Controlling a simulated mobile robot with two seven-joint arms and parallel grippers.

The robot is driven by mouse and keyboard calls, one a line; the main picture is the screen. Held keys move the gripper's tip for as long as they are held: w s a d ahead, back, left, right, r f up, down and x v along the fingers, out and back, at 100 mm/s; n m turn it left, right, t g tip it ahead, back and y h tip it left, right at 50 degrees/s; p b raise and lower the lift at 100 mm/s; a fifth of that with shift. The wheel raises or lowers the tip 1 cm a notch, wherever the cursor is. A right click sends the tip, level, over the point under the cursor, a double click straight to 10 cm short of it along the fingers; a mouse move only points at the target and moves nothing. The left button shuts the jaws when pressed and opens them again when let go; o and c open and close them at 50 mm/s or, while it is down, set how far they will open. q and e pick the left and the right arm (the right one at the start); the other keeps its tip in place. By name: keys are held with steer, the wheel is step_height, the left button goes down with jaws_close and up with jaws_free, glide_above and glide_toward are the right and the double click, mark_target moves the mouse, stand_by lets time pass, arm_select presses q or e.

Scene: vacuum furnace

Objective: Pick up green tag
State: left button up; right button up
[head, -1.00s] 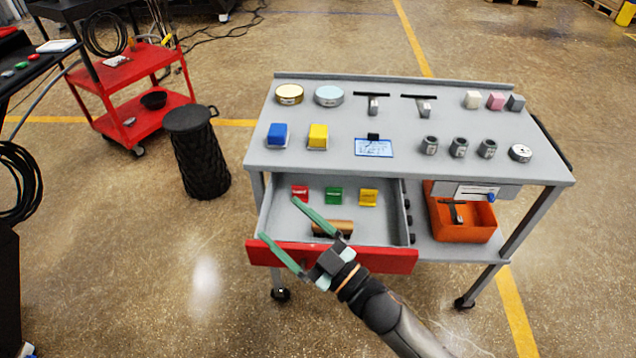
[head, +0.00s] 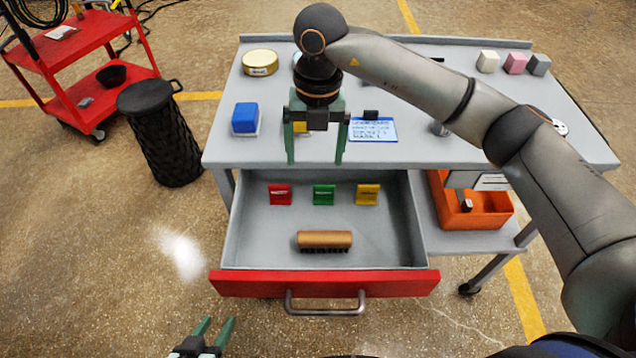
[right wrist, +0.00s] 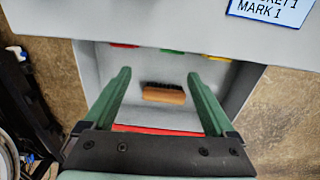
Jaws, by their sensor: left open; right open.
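The green tag (head: 324,194) stands at the back of the open drawer (head: 250,246), between a red tag (head: 280,194) and a yellow tag (head: 367,194). My right gripper (head: 315,162) is open and empty, pointing down above the back edge of the drawer, apart from the tag. In the right wrist view the green tag (right wrist: 172,51) shows only partly, beneath the tabletop edge and between the open fingers (right wrist: 160,80). My left gripper (head: 213,330) is open and empty at the bottom of the head view, in front of the drawer.
A wooden brush (head: 324,239) lies in the drawer's middle. The tabletop (head: 222,150) overhangs the drawer's back and holds a blue block (head: 245,118), a label card (head: 374,130) and other parts. An orange bin (head: 480,218) sits right of the drawer. A black stool (head: 160,135) stands left.

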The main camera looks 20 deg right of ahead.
glide_above(323, 198)
steer(key=shift+h, duration=0.3)
steer(key=f, duration=0.6)
steer(key=shift+w+a+f, duration=0.2)
steer(key=shift+w+f, duration=0.1)
steer(key=shift+f, duration=0.05)
steer(key=f, duration=0.5)
steer(key=shift+s+d+f+b, duration=0.15)
steer(key=shift+d+b, duration=0.15)
steer(key=shift+d, duration=0.05)
steer(key=c, duration=1.4)
steer(key=shift+r, duration=0.2)
